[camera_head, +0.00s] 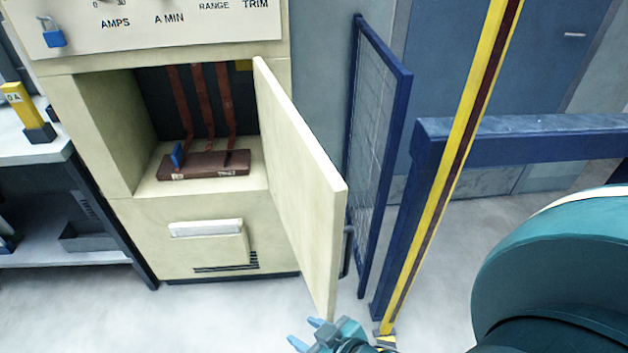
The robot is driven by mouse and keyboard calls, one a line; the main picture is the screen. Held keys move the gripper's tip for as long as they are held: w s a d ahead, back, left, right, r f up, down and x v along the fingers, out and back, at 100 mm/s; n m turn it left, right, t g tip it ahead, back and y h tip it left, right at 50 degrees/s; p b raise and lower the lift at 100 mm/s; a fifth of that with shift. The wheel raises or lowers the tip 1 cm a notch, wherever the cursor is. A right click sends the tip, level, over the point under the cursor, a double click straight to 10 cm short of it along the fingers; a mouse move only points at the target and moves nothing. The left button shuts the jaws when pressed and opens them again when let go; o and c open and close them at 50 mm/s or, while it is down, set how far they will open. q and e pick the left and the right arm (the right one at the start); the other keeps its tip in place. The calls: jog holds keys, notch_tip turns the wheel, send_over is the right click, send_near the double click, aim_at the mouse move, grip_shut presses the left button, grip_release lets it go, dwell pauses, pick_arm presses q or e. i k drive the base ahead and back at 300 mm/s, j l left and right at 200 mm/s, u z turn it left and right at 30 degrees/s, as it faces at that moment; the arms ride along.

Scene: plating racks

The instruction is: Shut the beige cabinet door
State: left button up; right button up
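The beige cabinet door (305,170) stands wide open. It is hinged at the right side of the beige cabinet's opening (110,130) and sticks out towards me. Inside the opening are a brown base (205,165) with a blue clip and several reddish-brown bars (205,100) rising from it. My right gripper (307,333) is at the bottom edge of the view, just below the door's near lower corner. Its two light blue fingertips are apart with nothing seen between them. I cannot tell whether it touches the door. My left gripper is not in view.
A blue mesh panel (375,150) stands close to the right of the door. A blue frame (530,140) and a yellow-and-dark post (450,170) are further right. A grey bench (35,145) is left of the cabinet. The floor (220,320) before the cabinet is clear.

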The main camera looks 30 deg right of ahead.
aim_at(309, 195)
jog(key=l, duration=0.35)
jog(key=k+l+u, duration=0.1)
jog(key=l, duration=0.25)
jog(key=k+l, duration=0.1)
jog(key=l, duration=0.55)
jog(key=i+l+u, duration=0.1)
jog(key=l, duration=0.25)
